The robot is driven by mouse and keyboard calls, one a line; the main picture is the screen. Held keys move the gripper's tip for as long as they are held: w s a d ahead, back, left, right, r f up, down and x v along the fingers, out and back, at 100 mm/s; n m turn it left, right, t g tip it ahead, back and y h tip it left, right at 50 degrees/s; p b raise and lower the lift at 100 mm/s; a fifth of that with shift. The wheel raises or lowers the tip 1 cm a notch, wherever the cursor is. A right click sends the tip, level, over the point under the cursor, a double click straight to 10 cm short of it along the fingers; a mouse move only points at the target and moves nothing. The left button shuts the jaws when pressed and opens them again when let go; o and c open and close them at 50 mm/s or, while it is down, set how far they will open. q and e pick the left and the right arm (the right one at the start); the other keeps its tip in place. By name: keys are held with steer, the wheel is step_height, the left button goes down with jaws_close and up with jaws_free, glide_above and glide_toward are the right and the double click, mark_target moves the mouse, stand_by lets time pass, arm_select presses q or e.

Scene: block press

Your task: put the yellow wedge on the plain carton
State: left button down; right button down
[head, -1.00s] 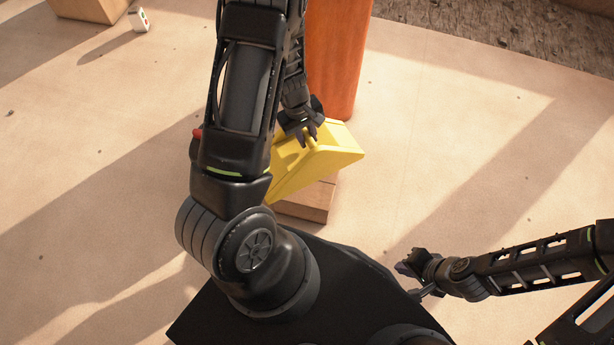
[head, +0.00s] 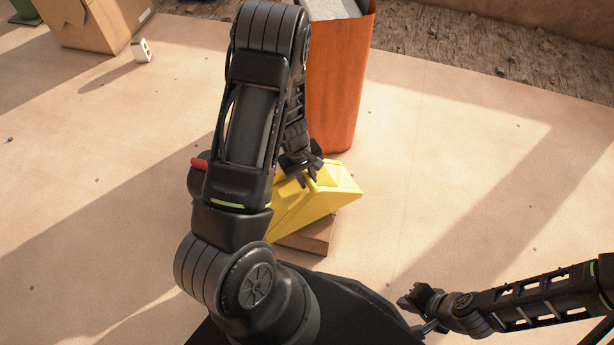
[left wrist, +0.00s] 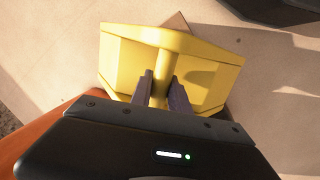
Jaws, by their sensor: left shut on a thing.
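The yellow wedge (head: 322,203) is in my left gripper (head: 309,180), which is shut on its raised middle rib. The rib between the two fingers (left wrist: 160,92) shows in the left wrist view, with the wedge (left wrist: 205,68) filling its middle. The wedge overlaps a low brown block (head: 312,238) in the picture; I cannot tell whether they touch.
A tall orange bin (head: 336,90) with something pale in its top stands just behind the wedge. A small white die-like cube (head: 140,51) lies beside the carton. The floor to the right is clear, up to a strip of rough ground at the back.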

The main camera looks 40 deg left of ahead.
arm_select(q)
steer(key=shift+r, duration=0.1)
steer(key=shift+f+b, duration=0.75)
steer(key=shift+f, duration=1.15)
steer(key=c, duration=1.3)
jaws_free()
steer(key=shift+f, duration=0.1)
steer(key=shift+o, duration=0.2)
steer(key=r+p, duration=0.1)
steer(key=r, duration=0.2)
steer(key=a+r+p, duration=0.1)
steer(key=r+p, duration=0.1)
steer(key=r, duration=0.2)
steer(key=r+p, duration=0.1)
steer(key=r, duration=0.2)
steer(key=shift+s+a+r, duration=0.25)
steer(key=shift+s+r, duration=0.1)
steer(key=shift+r, duration=0.05)
steer(key=shift+s+a+r+p, duration=0.15)
steer(key=shift+r+p, duration=0.25)
steer(key=shift+r, duration=0.2)
